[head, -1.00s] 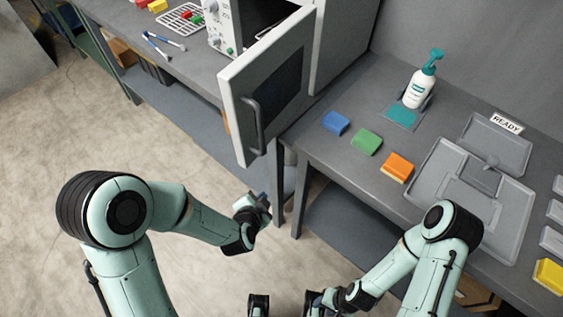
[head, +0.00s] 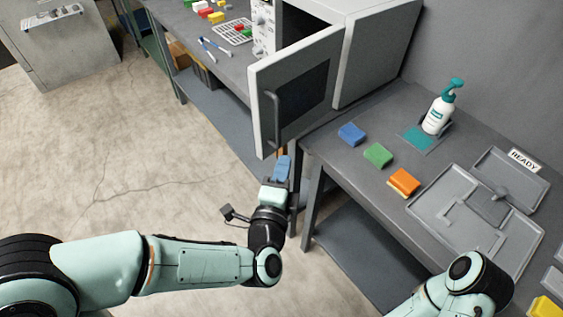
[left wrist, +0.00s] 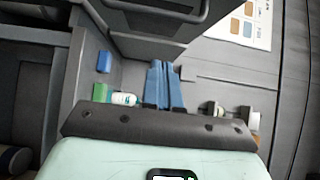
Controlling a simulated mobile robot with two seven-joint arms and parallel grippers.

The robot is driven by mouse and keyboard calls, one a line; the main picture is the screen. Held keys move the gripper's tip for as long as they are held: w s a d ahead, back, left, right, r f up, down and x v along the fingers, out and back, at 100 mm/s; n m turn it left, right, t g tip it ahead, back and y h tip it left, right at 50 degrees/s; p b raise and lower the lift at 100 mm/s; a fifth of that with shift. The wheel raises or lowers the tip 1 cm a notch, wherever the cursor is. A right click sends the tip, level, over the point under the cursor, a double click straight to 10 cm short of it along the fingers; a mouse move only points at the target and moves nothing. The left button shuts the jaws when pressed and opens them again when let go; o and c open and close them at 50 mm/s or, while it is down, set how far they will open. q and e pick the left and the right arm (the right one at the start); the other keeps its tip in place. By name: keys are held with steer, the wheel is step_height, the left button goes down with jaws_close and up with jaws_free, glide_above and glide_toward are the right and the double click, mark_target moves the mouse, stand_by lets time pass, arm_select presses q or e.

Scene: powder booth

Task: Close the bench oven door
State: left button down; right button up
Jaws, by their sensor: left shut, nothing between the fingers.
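The bench oven (head: 375,55) stands at the back with its door (head: 258,105) swung wide open towards me. The door has a white edge, a dark window and a dark vertical handle (head: 272,118). My left gripper (head: 283,160) is shut and empty, with its blue fingers just below the door's lower edge in the picture. I cannot tell whether they touch it. The shut fingers also show in the left wrist view (left wrist: 165,82), below a dark overhanging shape that looks like the door. My right gripper is out of view; only its arm shows at lower right.
On the right bench (head: 335,170) are blue (head: 352,134), green (head: 378,155) and orange (head: 403,182) blocks, a pump bottle (head: 438,112) and a grey tray (head: 440,210). A wire rack (head: 232,32) and coloured blocks lie on the left bench. The floor at left is clear.

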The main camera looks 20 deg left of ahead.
arm_select(q)
steer(key=w+a, duration=0.3)
steer(key=w, duration=0.7)
steer(key=shift+a, duration=0.15)
